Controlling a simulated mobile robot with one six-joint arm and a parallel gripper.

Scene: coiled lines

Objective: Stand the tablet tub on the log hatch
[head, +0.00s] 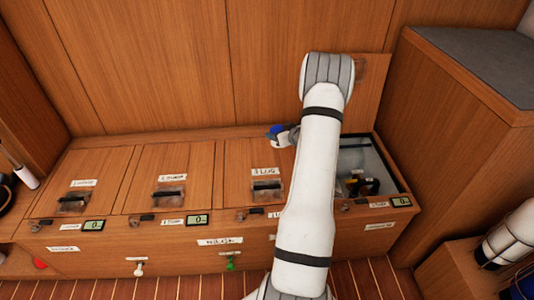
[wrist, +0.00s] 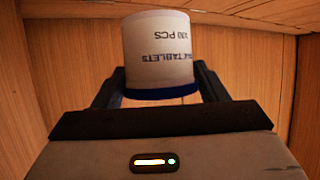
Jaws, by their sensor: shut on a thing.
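The tablet tub (wrist: 158,48) is a white cylinder with blue print and a blue band at its lower end in the wrist view. My gripper (wrist: 160,82) is shut on it, one finger on each side. In the head view the tub's blue end (head: 276,130) shows left of my arm, above the back part of the log hatch; the fingers are mostly hidden there. The log hatch (head: 250,203) is a closed wooden lid with a "LOG" label and a dark recessed handle. My arm covers its right side. I cannot tell the tub's exact height above it.
Two more closed hatches (head: 160,170) lie to the left. To the right, an open compartment (head: 360,158) holds dark and yellowish items, its lid (head: 372,90) raised behind. A wooden cabinet (head: 450,110) with a grey top stands at the right. A wood panel wall rises behind.

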